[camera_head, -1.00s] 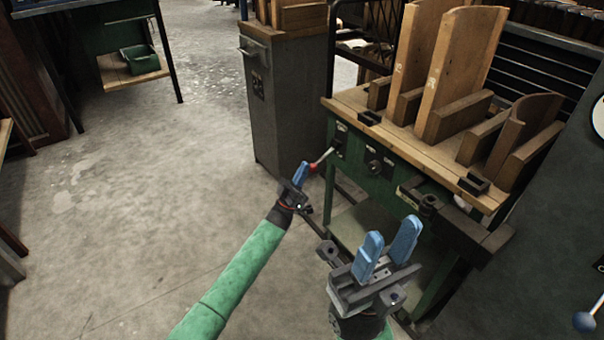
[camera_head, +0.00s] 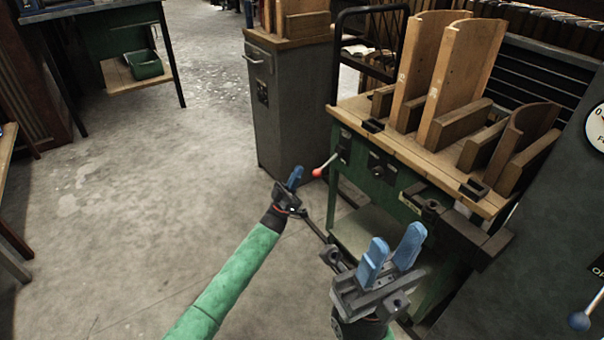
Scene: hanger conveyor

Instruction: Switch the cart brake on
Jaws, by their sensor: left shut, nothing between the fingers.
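The cart (camera_head: 400,163) is a green bench with a wooden top, standing right of centre. On its near left corner a thin lever (camera_head: 328,163) with a red knob (camera_head: 317,172) slants down and to the left from a dark mount (camera_head: 343,148). My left gripper (camera_head: 297,172) is shut and empty, just left of the red knob, with a small gap between them in the picture. My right gripper (camera_head: 394,244) is open and empty, in front of the cart, with its two blue fingers apart.
A grey metal cabinet (camera_head: 287,105) stands left of the cart. Tall wooden boards (camera_head: 462,70) stand on the cart top. A grey panel (camera_head: 540,240) with a ball-ended handle (camera_head: 580,321) is at the right. The floor (camera_head: 150,200) at the left is clear.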

